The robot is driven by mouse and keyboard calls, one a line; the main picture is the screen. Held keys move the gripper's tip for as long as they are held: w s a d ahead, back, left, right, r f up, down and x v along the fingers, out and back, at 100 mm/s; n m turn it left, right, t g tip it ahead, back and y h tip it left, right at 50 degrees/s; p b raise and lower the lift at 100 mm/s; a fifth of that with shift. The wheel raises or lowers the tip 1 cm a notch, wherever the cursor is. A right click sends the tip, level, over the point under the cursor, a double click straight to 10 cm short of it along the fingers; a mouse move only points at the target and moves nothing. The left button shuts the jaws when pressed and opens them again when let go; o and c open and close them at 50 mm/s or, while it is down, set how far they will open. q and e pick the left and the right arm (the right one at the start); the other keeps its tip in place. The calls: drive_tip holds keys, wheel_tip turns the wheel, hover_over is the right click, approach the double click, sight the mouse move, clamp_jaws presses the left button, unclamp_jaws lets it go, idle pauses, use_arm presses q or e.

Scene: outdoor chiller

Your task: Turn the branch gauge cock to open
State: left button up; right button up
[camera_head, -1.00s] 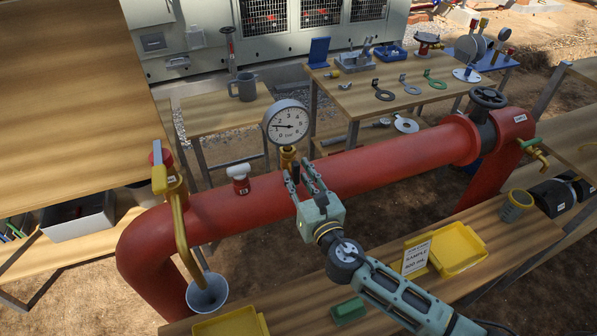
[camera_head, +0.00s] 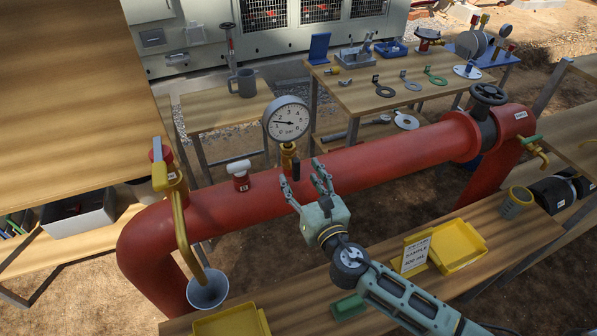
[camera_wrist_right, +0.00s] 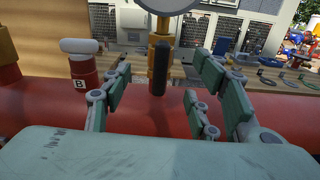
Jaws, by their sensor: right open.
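The pressure gauge (camera_head: 287,119) stands on a brass stem on top of the red pipe, its needle toward the left side of the dial. The gauge cock (camera_head: 287,157) is on that brass stem, with a black handle (camera_head: 296,170). In the right wrist view the black handle (camera_wrist_right: 162,87) hangs vertically in front of the brass body (camera_wrist_right: 157,60). My right gripper (camera_head: 305,181) is open and empty, just in front of the cock with its fingers spread. The handle shows between the fingers in the wrist view, apart from them. My left gripper is not in view.
The red pipe (camera_head: 390,160) crosses the scene. A white-handled valve (camera_head: 239,176) labelled B stands left of the gauge. A yellow sampling spout (camera_head: 180,235) hangs over a grey funnel cup (camera_head: 207,289). Yellow trays (camera_head: 462,247) lie on the front bench.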

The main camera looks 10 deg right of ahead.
drive_tip(key=shift+s+d, duration=0.25)
drive_tip(key=shift+s, duration=1)
drive_tip(key=shift+s+d, duration=0.25)
drive_tip(key=shift+s, duration=1)
drive_tip(key=s+d, duration=0.2)
drive_tip(key=s, duration=0.9)
drive_tip(key=shift+s+d, duration=0.2)
drive_tip(key=shift+s, duration=0.2)
